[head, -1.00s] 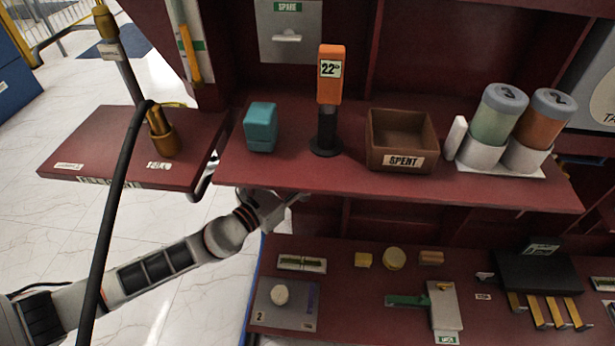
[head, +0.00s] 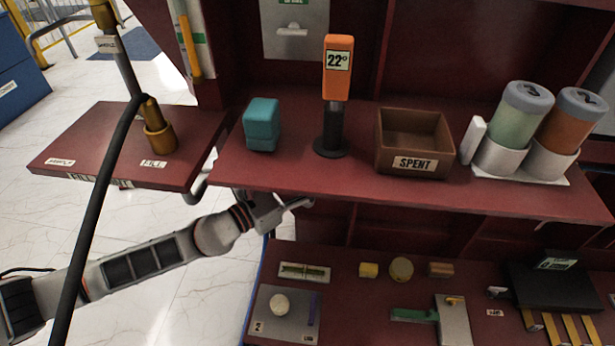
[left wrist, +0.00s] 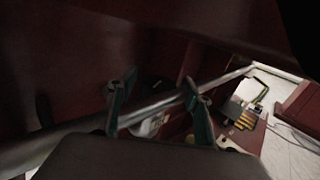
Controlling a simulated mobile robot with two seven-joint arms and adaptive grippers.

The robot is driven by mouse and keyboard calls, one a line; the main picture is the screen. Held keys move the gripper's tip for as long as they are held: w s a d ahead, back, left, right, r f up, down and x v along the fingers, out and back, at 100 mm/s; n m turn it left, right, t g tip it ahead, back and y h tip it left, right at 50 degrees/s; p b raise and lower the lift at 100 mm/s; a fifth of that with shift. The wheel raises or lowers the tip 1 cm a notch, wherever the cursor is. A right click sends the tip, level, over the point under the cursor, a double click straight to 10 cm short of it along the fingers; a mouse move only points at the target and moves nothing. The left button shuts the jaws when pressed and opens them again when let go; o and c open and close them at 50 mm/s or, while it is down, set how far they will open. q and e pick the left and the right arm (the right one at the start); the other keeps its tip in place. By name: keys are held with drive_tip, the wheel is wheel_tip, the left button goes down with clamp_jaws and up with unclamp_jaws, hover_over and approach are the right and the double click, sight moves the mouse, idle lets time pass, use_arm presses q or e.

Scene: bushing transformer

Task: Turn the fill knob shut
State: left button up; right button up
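A brass fitting (head: 158,132) stands upright on the red side shelf (head: 100,145) at the left in the head view, behind a label reading FILL (head: 153,164). A black hose runs close past it. I cannot tell which part of it is the knob. My left gripper (head: 296,204) is below the front edge of the main shelf, to the right of the fitting and apart from it. In the left wrist view its two fingers (left wrist: 160,108) are spread. A metal bar (left wrist: 175,98) crosses at the fingers; I cannot tell whether it lies between or behind them. My right gripper is not in view.
The main shelf (head: 350,185) holds a teal block (head: 262,125), an orange-topped 22° gauge (head: 337,70), a SPENT box (head: 412,165) and two canisters. A lower bench (head: 350,305) carries small parts. A black hose (head: 100,200) hangs in front of the side shelf.

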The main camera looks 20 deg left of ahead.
use_arm(q)
drive_tip(key=shift+a, duration=0.1)
drive_tip(key=v, duration=1.2)
